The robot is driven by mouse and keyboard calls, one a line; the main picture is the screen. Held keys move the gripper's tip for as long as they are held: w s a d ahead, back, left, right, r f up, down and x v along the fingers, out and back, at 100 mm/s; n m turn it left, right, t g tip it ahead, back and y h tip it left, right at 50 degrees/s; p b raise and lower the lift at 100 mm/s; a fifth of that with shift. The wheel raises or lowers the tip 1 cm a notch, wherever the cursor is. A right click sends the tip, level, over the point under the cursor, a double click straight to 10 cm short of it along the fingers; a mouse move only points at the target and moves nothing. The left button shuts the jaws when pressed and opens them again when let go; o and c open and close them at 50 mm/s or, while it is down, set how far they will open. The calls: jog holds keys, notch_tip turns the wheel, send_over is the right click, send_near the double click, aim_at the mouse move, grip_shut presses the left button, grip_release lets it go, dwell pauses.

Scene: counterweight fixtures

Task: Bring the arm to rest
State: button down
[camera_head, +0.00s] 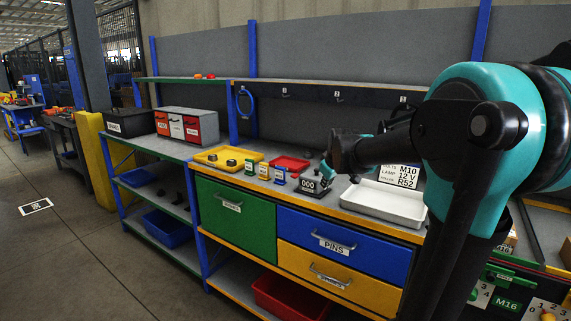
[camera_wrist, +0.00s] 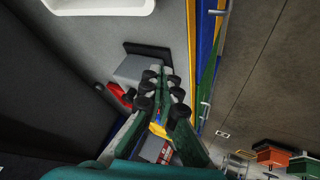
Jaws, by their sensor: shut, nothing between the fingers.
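My arm fills the right side of the head view. Its large teal and black joint is in front of the bench, and a dark link reaches left over the worktop. In the wrist view my gripper (camera_wrist: 163,92) has its green fingers with black pads close together, shut and empty. Behind the fingers are a grey block (camera_wrist: 140,72) and the worktop. In the head view the gripper is small and hard to make out at the left end of the dark link, above the worktop near a black counter block marked 000 (camera_head: 311,184).
The bench has a yellow tray (camera_head: 207,162), a red tray (camera_head: 290,163) and a white tray (camera_head: 355,201). Below are green (camera_head: 237,221), blue (camera_head: 335,239) and yellow drawers (camera_head: 335,280). A shelf with hooks runs above. Open floor (camera_head: 90,250) lies to the left.

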jog(key=s+f+m+g, duration=0.1)
jog(key=s+f+m, duration=0.1)
jog(key=s+f, duration=0.5)
jog(key=s+d+f+m+g, duration=0.1)
jog(key=s+f+m, duration=0.1)
jog(key=s+f, duration=0.5)
jog(key=s+d+f+m+g, duration=0.1)
jog(key=s+f+m, duration=0.2)
jog(key=s+f, duration=0.4)
jog(key=s, duration=0.9)
jog(key=shift+d+f+h, duration=0.25)
jog(key=shift+h, duration=0.05)
